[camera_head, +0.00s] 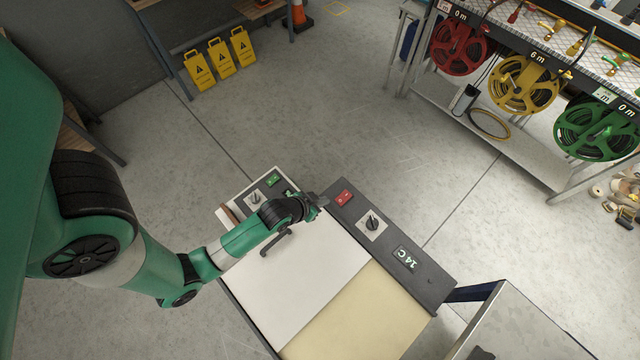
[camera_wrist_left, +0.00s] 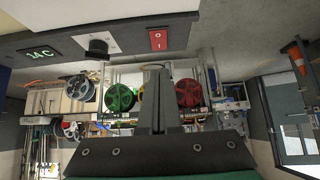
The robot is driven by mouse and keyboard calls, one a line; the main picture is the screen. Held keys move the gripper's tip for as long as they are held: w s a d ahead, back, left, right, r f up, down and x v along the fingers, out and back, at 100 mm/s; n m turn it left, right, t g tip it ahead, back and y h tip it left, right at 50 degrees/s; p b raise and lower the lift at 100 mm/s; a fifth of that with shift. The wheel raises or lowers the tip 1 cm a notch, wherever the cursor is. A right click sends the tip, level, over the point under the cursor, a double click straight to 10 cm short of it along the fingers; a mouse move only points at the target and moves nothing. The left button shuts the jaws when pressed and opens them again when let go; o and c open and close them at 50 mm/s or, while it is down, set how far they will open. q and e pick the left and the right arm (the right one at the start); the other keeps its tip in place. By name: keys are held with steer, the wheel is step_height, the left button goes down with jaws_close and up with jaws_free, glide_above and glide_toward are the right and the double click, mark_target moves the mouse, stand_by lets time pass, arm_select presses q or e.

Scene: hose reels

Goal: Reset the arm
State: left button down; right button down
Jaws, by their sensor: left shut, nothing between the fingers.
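My left arm reaches in from the left in the head view. Its gripper (camera_head: 318,201) is over the control panel (camera_head: 405,258) of a cabinet, close to the red switch (camera_head: 343,198). In the left wrist view the gripper (camera_wrist_left: 156,72) shows its fingers together with nothing between them. The panel also carries a dark knob (camera_head: 372,222) and a "14C" display (camera_head: 406,258). In the wrist view the red switch (camera_wrist_left: 158,40) and the knob (camera_wrist_left: 97,47) appear above the fingers. I cannot tell whether the fingers touch the panel. My right gripper does not show.
The cabinet has a white top (camera_head: 300,270) and a beige part (camera_head: 360,318). A green switch (camera_head: 273,180) sits on its left panel. A rack at the right holds red (camera_head: 458,48), yellow (camera_head: 524,85) and green (camera_head: 596,128) hose reels. Yellow warning signs (camera_head: 220,62) stand at the back. The middle floor is clear.

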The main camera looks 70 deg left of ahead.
arm_select(q)
steer(key=shift+s+d+r, duration=0.25)
steer(key=shift+s+r, duration=0.2)
stand_by(0.3)
